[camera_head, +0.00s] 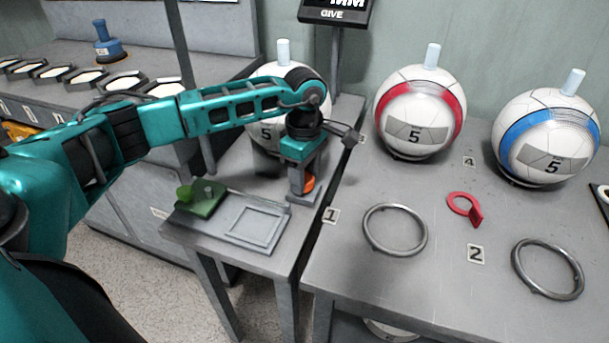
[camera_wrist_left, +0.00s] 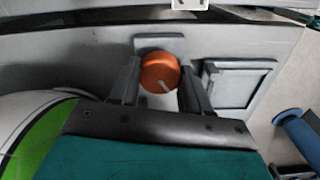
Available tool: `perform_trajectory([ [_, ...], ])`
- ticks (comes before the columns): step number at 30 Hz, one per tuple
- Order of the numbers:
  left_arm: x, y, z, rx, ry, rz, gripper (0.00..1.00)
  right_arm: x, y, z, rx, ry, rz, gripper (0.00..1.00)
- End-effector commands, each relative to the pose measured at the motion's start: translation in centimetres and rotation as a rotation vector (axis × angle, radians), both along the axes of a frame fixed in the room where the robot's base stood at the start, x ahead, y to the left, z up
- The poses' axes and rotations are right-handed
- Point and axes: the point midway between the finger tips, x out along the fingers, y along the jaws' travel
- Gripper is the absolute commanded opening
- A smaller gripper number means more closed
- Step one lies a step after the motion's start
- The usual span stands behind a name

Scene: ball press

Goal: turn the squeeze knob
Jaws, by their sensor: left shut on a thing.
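The squeeze knob (camera_wrist_left: 160,72) is an orange round knob with a pale line on its face, set on a small grey block. In the left wrist view it sits between the two fingers of my left gripper (camera_wrist_left: 158,85), which is shut on it. In the head view the knob (camera_head: 308,183) shows as a bit of orange beneath my left gripper (camera_head: 304,172), at the right edge of the small grey table. Much of it is hidden there by the gripper. My right gripper does not show.
A green part (camera_head: 203,198) and a square recessed plate (camera_head: 255,226) lie on the small table (camera_head: 215,240). A ball stands behind my arm. On the right table are a red-striped ball (camera_head: 418,110), a blue-striped ball (camera_head: 545,135), metal rings (camera_head: 370,238) and a red piece (camera_head: 465,207).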

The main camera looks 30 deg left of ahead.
Motion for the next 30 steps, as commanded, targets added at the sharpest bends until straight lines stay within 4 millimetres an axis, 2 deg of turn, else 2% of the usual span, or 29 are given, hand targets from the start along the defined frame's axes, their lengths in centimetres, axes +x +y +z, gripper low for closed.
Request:
perform_trajectory([
  [12, 0.01, -0.04, 0.06, -0.001, -0.003, -0.201, 0.17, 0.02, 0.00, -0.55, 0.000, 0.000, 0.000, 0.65],
  [29, 0.01, -0.05, 0.11, -0.002, -0.003, -0.231, 0.17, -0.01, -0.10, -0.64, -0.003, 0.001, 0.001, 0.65],
  [30, 0.01, -0.06, 0.11, -0.002, -0.003, -0.231, 0.49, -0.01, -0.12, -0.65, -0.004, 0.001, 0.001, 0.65],
])
